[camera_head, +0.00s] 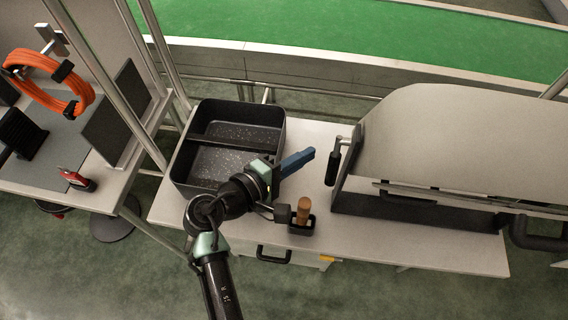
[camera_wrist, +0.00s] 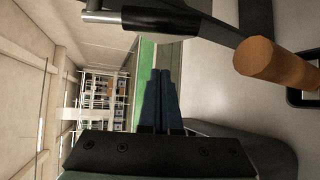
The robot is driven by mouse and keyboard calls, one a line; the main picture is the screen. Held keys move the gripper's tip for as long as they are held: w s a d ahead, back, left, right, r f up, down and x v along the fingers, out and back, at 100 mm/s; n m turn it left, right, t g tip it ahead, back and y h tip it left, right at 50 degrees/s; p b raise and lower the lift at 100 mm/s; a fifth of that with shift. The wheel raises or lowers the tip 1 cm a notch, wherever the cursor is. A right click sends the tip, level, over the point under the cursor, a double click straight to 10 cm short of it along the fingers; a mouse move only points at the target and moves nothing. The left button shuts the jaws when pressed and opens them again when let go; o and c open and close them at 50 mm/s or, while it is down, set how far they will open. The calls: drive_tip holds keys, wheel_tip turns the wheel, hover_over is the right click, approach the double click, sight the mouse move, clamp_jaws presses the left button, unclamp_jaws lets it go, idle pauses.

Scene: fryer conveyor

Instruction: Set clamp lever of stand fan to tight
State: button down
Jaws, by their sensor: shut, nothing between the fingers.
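My gripper (camera_head: 298,162) has blue fingers, shut with nothing between them, and is above the white table between the dark basin and the large grey-hooded machine. Its fingers also show at the middle of the wrist view (camera_wrist: 160,98). I cannot make out a stand fan or its clamp lever for certain in either view. A black-handled lever (camera_head: 332,168) is on the near left end of the machine, to the right of my fingertips and apart from them. A black grip on a metal rod also shows at the top of the wrist view (camera_wrist: 160,20).
A dark two-part basin (camera_head: 183,172) is left of my gripper. A wooden handle (camera_head: 303,207) stands upright in a small black holder. The grey-hooded machine (camera_head: 450,135) fills the right. An orange cable coil (camera_head: 82,92) hangs at left. A green conveyor (camera_head: 370,35) runs behind.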

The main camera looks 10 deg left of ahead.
sight(333, 169)
drive_tip(key=shift+s+d+r+p, duration=0.25)
drive_tip(key=shift+s+d+p, duration=0.2)
drive_tip(key=shift+s+d, duration=0.25)
drive_tip(key=shift+s+d+r+p, duration=0.2)
drive_tip(key=shift+s+d+p, duration=0.25)
drive_tip(key=shift+s+d, duration=0.15)
drive_tip(key=shift+r, duration=0.1)
drive_tip(key=shift+s+r+p, duration=0.1)
drive_tip(key=shift+s+p, duration=0.05)
drive_tip(key=shift+p, duration=0.75)
